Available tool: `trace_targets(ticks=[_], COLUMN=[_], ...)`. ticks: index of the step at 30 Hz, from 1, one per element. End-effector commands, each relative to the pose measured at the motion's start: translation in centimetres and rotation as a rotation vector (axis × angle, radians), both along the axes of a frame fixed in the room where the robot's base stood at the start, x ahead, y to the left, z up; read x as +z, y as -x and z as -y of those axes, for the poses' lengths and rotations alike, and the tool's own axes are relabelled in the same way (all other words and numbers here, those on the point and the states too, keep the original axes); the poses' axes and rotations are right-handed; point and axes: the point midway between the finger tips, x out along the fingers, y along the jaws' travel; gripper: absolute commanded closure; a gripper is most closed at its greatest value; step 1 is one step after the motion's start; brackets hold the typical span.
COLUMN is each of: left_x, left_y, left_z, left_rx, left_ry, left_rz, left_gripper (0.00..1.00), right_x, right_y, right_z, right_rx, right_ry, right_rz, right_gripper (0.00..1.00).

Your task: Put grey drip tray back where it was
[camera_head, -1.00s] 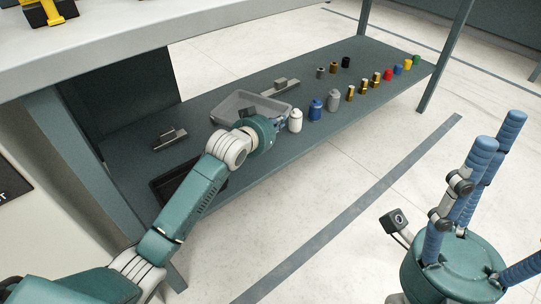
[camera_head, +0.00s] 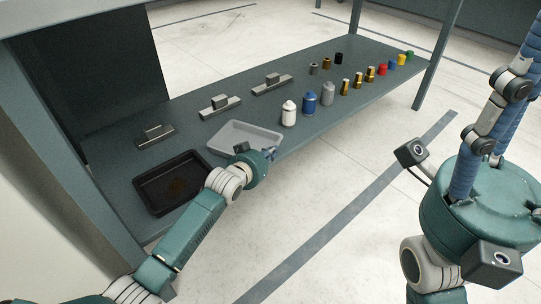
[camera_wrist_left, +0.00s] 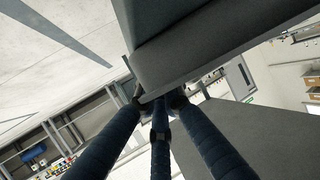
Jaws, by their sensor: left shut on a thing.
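The grey drip tray (camera_head: 243,134) is at the front edge of the lower shelf in the head view, right of a black tray. My left gripper (camera_head: 270,152) is shut on its near right rim. In the left wrist view, the fingers (camera_wrist_left: 155,100) close on the edge of the grey tray (camera_wrist_left: 215,45), which fills the upper middle. The head view does not show clearly whether the tray rests on the shelf or hangs just above it.
A black tray (camera_head: 172,182) lies on the shelf (camera_head: 190,100) left of the grey one. Metal blocks (camera_head: 219,106) stand behind. White (camera_head: 289,114), blue (camera_head: 309,103) and grey (camera_head: 327,94) bottles stand close to the right. Several small coloured cylinders line the far right. A shelf post (camera_head: 75,150) is at left.

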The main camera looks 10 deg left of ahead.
Motion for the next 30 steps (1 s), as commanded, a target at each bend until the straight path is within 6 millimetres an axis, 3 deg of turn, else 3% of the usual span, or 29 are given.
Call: trace_targets(ticks=[3, 4, 5, 17, 21, 30], left_x=[0.1, 0.0, 0.0, 0.6, 1.8, 4.0], left_y=[0.0, 0.0, 0.0, 0.8, 2.9, 8.5], left_z=[0.0, 0.0, 0.0, -0.2, -0.8, -2.3], left_rx=[0.000, 0.000, 0.000, 0.000, 0.000, 0.000], left_ry=[-0.001, -0.001, -0.001, -0.001, -0.001, -0.001], left_rz=[0.001, -0.002, -0.002, -0.002, -0.002, -0.003], left_gripper=[1.00, 0.89, 0.85, 0.85, 0.85, 0.85], right_x=[0.1, 0.1, 0.1, 0.7, -0.4, -1.9], right_y=[0.0, 0.0, 0.0, 0.1, -0.8, -0.9], right_z=[0.0, 0.0, 0.0, 0.1, 0.2, 0.5], right_rx=[0.000, 0.000, 0.000, 0.001, 0.003, 0.008], right_ry=[0.000, 0.000, 0.000, -0.002, -0.003, -0.013], right_rz=[-0.001, -0.001, -0.001, 0.002, -0.068, -0.165], right_gripper=[0.39, 0.39, 0.39, 0.39, 0.39, 0.39])
